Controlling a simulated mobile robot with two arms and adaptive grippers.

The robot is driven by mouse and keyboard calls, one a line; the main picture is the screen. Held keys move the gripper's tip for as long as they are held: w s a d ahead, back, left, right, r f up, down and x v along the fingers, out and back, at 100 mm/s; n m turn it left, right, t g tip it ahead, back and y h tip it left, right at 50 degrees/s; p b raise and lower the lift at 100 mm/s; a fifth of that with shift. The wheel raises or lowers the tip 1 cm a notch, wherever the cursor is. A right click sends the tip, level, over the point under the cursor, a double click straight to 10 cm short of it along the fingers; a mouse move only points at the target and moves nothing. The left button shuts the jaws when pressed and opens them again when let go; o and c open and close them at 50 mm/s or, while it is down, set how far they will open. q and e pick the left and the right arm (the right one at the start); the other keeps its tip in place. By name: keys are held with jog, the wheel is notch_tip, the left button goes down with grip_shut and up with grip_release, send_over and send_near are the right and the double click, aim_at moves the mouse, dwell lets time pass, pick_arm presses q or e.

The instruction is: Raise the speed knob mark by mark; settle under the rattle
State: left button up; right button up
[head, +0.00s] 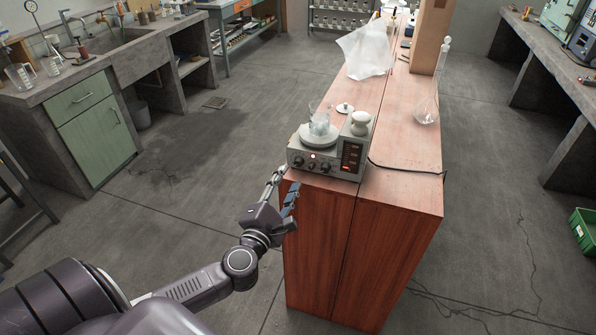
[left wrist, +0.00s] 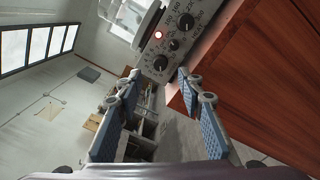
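A grey stirrer (head: 344,165) stands on the near end of the red-brown wooden bench. A glass beaker (head: 320,122) is on its round plate. Its front has dark knobs with printed marks and a lit red lamp (left wrist: 158,35). In the left wrist view one knob (left wrist: 160,63) is just beyond the fingertips and another knob (left wrist: 186,22) is farther up; I cannot tell which sets speed. My left gripper (head: 283,184) is below and in front of the panel; in the left wrist view its two blue-padded fingers (left wrist: 161,78) are apart with nothing between. My right gripper is out of view.
A black cable (head: 408,170) runs right across the bench. A glass flask (head: 426,110) and a crumpled clear sheet (head: 366,48) are farther back. Open floor lies left of the bench.

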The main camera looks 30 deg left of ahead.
aim_at(297, 165)
pick_arm(q)
jog(key=shift+x, duration=2.75)
jog(key=shift+d, duration=0.1)
jog(key=shift+c, duration=0.5)
grip_shut()
